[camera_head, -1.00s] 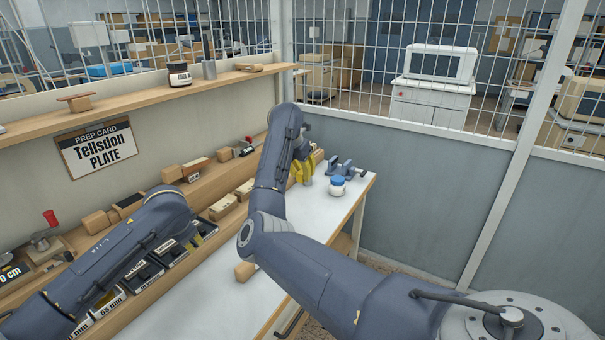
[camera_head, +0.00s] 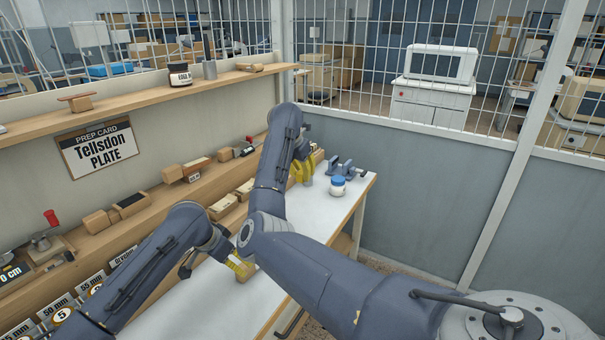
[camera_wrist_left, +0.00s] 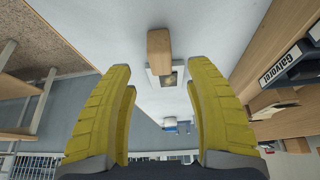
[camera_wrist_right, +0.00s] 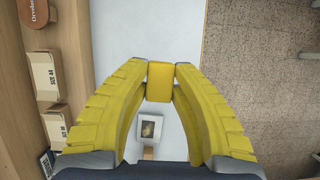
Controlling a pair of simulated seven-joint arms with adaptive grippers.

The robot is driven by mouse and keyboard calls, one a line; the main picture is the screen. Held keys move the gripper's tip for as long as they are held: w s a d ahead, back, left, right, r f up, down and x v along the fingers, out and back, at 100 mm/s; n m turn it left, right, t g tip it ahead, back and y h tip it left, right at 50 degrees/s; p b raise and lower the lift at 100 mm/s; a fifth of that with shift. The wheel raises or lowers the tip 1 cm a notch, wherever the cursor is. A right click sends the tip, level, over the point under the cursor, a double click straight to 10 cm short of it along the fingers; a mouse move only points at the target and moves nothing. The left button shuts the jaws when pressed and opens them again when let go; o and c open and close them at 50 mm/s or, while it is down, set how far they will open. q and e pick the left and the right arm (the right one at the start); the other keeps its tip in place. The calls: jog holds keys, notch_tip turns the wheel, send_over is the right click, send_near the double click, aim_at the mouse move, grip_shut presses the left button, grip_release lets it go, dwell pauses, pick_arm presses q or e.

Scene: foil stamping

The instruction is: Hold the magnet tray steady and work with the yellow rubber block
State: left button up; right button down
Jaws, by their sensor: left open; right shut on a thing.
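The magnet tray (camera_wrist_left: 154,78) is a small pale tray with a dark-and-tan square on it. In the left wrist view it lies on the white bench top, with a wooden block (camera_wrist_left: 159,50), apparently its handle, at its edge. My left gripper (camera_head: 241,266) is open, its fingers on either side of the wooden block and tray in that view; contact is not visible. My right gripper (camera_head: 303,170) is shut on the yellow rubber block (camera_wrist_right: 160,82). The tray (camera_wrist_right: 148,128) shows below it in the right wrist view. In the head view my right arm hides the tray.
A white jar with a blue lid (camera_head: 338,186) and a grey-blue clamp-like tool (camera_head: 341,167) stand at the bench's far end. A wooden shelf (camera_head: 150,198) with several blocks runs along the left. The bench top (camera_head: 205,303) is clear near the front.

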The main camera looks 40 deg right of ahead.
aim_at(242, 268)
pick_arm(q)
jog(key=shift+x, duration=3.1)
jog(key=shift+c, duration=0.5)
grip_shut()
